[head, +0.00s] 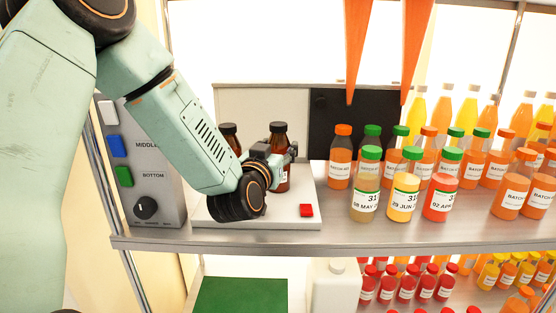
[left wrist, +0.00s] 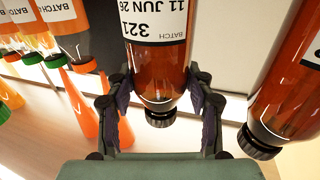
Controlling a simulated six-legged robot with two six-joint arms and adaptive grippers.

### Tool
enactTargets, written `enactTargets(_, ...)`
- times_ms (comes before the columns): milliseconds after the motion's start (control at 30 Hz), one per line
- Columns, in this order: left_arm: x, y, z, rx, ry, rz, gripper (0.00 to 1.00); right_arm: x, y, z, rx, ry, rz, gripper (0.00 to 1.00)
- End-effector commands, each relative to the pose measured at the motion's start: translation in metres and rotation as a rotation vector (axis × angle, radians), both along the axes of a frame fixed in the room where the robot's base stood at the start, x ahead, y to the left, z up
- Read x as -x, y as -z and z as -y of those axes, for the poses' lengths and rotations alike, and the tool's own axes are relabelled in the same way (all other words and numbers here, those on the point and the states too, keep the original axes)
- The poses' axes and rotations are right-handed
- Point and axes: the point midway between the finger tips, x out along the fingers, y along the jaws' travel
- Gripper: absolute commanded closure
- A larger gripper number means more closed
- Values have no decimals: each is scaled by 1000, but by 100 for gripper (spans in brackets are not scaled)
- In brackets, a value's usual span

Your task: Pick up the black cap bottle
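Two brown-red bottles with black caps stand on a pale platform at the shelf's left. My left gripper (head: 284,153) is at the right-hand black cap bottle (head: 280,143). In the left wrist view, that bottle (left wrist: 160,65) hangs upside down in the picture, labelled "321" and "11 JUN 26", with its black cap toward my palm. The fingers of my left gripper (left wrist: 160,103) are spread on both sides of it, with a gap at the left finger. The other black cap bottle (head: 229,135) is partly behind my arm and shows at right in the wrist view (left wrist: 290,85). My right gripper is out of view.
The platform (head: 270,222) has a red button (head: 306,210). A grey control panel (head: 143,165) stands left. Rows of capped juice bottles (head: 405,190) fill the shelf at right. Two orange pointed shapes (head: 360,45) hang above. The metal shelf edge (head: 330,240) runs along the front.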

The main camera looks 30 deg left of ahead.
Motion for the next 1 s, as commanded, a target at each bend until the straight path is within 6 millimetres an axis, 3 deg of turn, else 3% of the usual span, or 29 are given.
enactTargets(467, 0, 2, 0, 1, 0, -5, 90, 0, 0, 0, 0, 0, 0, 100)
enactTargets(767, 0, -3, 0, 1, -1, -5, 90, 0, 0, 0, 0, 0, 0, 100)
enactTargets(1000, 0, -44, 0, 1, -1, 4, 90, 0, 0, 0, 0, 0, 0, 100)
